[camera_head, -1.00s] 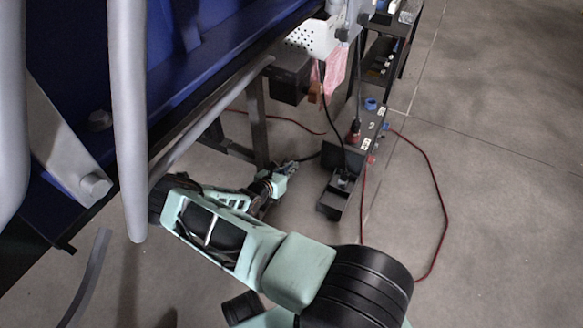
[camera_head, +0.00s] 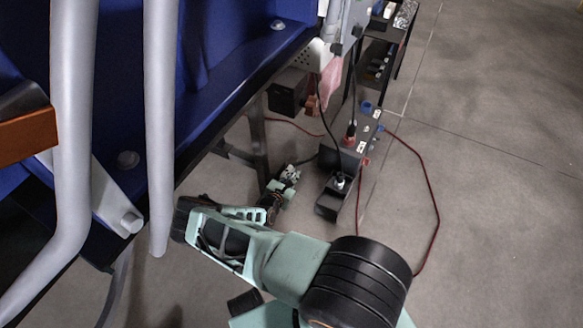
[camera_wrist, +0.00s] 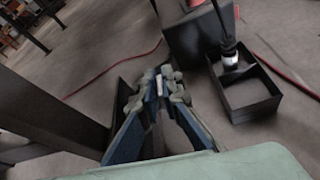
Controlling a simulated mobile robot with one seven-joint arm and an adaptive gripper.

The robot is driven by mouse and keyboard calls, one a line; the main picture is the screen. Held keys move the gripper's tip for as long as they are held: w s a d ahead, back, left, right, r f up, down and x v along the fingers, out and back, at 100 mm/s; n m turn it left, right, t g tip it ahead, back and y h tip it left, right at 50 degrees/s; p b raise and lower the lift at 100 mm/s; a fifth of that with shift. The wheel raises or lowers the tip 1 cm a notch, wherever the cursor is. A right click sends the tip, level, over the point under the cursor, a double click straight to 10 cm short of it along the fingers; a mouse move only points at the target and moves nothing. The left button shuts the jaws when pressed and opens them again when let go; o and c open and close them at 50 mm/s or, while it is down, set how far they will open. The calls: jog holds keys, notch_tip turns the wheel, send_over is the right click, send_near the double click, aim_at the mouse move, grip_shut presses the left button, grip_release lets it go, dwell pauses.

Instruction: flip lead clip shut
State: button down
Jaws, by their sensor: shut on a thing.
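My gripper (camera_wrist: 160,85) is in the lower middle of the wrist view. Its fingertips are close together around a small pale sliver (camera_wrist: 158,84), mostly hidden by the finger pads; I cannot tell what it is. In the head view my gripper (camera_head: 287,176) is low over the floor, left of a black open-topped box (camera_head: 327,207). The box also shows in the wrist view (camera_wrist: 252,107), right of and apart from the fingers. A dark cable ends in a plug (camera_wrist: 229,50) standing in the box. I cannot make out the lead clip for certain.
A blue machine frame (camera_head: 225,90) with grey tubes (camera_head: 160,120) fills the left. A dark support leg (camera_wrist: 50,105) stands close to the gripper's left. Red cables (camera_head: 436,200) lie on the floor. Dark shelving (camera_head: 380,50) stands behind. Open floor lies to the right.

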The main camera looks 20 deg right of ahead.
notch_tip(320, 180, down, 7)
jog(key=m+t+y+b, duration=0.1)
jog(key=m+t+b, duration=0.4)
jog(key=m+b, duration=0.3)
jog(key=shift+s+m+y, duration=0.15)
jog(key=shift+m+y, duration=0.25)
jog(key=shift+m, duration=0.2)
jog(key=c, duration=2.1)
grip_release()
jog(key=shift+t, duration=0.3)
jog(key=shift+r, duration=0.15)
